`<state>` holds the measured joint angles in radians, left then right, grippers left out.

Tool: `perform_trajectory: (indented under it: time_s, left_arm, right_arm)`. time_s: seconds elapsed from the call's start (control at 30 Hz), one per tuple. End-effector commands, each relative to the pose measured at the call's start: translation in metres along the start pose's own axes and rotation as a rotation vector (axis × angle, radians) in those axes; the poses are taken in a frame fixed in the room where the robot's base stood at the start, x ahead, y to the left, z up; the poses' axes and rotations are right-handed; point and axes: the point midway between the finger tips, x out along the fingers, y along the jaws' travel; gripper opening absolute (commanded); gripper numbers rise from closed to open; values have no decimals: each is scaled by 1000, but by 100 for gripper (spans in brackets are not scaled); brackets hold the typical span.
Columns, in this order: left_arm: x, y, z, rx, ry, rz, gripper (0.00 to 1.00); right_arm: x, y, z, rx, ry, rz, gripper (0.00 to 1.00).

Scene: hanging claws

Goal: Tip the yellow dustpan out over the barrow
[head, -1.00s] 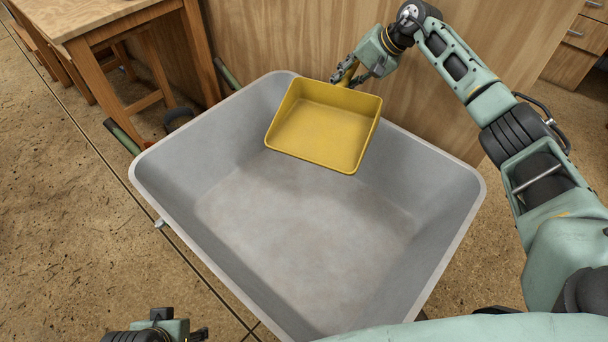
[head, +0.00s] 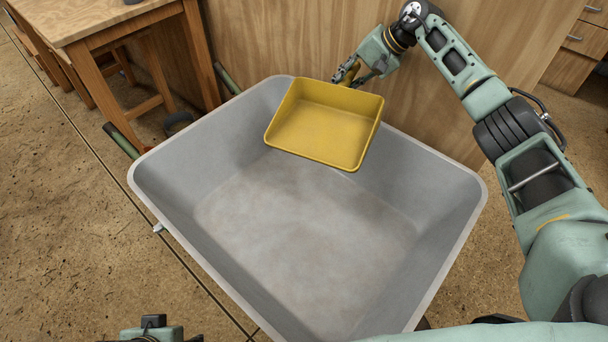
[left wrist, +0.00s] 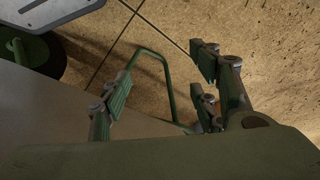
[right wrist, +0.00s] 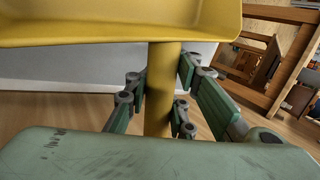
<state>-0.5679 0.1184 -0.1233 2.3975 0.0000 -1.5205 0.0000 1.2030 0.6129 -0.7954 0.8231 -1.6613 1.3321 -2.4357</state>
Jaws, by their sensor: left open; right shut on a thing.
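The yellow dustpan (head: 322,128) is over the back part of the grey barrow (head: 300,215). Its open top faces up toward the head camera and its inside looks empty. My right gripper (head: 355,72), beyond the barrow's back rim, is shut on the dustpan's handle. The right wrist view shows the handle (right wrist: 161,105) between the fingers, with the pan above. My left gripper (left wrist: 160,88) is open and empty in the left wrist view, above the floor beside the barrow. Only part of it shows at the bottom left of the head view.
A wooden table (head: 95,20) stands at the back left, by a wooden panel (head: 290,40) behind the barrow. Green barrow handles (head: 122,139) stick out at the barrow's left. The barrow's tub looks empty. The floor to the left is open.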

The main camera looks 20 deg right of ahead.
Motion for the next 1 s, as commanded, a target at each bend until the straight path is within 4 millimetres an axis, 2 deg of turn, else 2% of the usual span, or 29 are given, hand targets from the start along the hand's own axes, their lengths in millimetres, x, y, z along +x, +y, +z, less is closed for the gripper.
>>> perform_trajectory:
  time_s: [0.1,0.6,1.0]
  left_arm:
    - [7,0,-1,0,-7,1,56]
    - [57,3,7,4,-31,6,56]
    - [64,3,9,5,-32,6,56]
  right_arm:
    - [-12,-10,0,-1,0,-1,0]
    - [-32,-24,1,1,0,-1,0]
    - [-33,-25,2,1,0,-1,0]
